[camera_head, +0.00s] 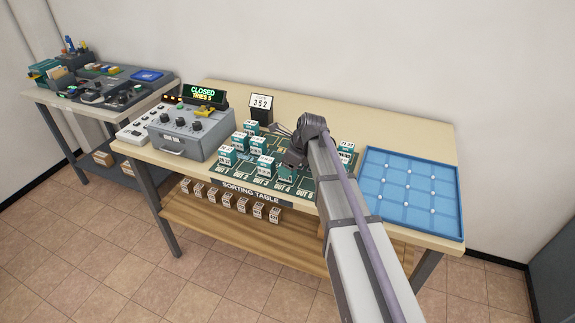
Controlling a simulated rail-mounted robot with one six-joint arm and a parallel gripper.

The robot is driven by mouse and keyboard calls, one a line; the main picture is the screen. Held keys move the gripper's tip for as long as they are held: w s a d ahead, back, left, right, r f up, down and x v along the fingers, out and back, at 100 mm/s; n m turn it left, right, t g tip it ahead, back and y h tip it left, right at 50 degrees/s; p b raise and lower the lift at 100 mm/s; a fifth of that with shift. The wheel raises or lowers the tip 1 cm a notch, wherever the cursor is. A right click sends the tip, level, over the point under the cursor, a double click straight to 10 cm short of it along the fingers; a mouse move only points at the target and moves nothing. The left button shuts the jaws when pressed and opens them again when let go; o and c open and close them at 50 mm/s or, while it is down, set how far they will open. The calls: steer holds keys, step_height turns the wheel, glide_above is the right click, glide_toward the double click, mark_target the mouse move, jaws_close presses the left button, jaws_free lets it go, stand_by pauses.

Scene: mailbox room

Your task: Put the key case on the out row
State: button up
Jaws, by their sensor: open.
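A dark green sorting mat (226,171) on the table carries several small teal-and-white boxes (259,145) with printed labels. The out row (262,181), marked OUT along the mat's front edge, has boxes at or near some of its places. I cannot tell which box is the key case; the labels are too small to read. My arm covers part of the mat's right side.
A grey console (188,132) with knobs and a green CLOSED display (203,93) stands left of the mat. A card reading 352 (261,102) stands behind it. A blue compartment tray (411,193) lies at right. More boxes (228,200) sit on the lower shelf.

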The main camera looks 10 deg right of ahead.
steer(key=p+v, duration=0.9)
steer(key=v, duration=0.2)
steer(key=s+a+n+g+h, duration=0.1)
steer(key=s+a+n, duration=0.1)
steer(key=s+n, duration=0.9)
steer(key=s+a+f+n+g+h, duration=0.1)
steer(key=s+n+h, duration=0.1)
steer(key=s+n, duration=0.9)
steer(key=n, duration=0.3)
steer(key=shift+a+f+g+h, duration=0.25)
steer(key=shift+a+g+h, duration=0.05)
steer(key=shift+a, duration=0.1)
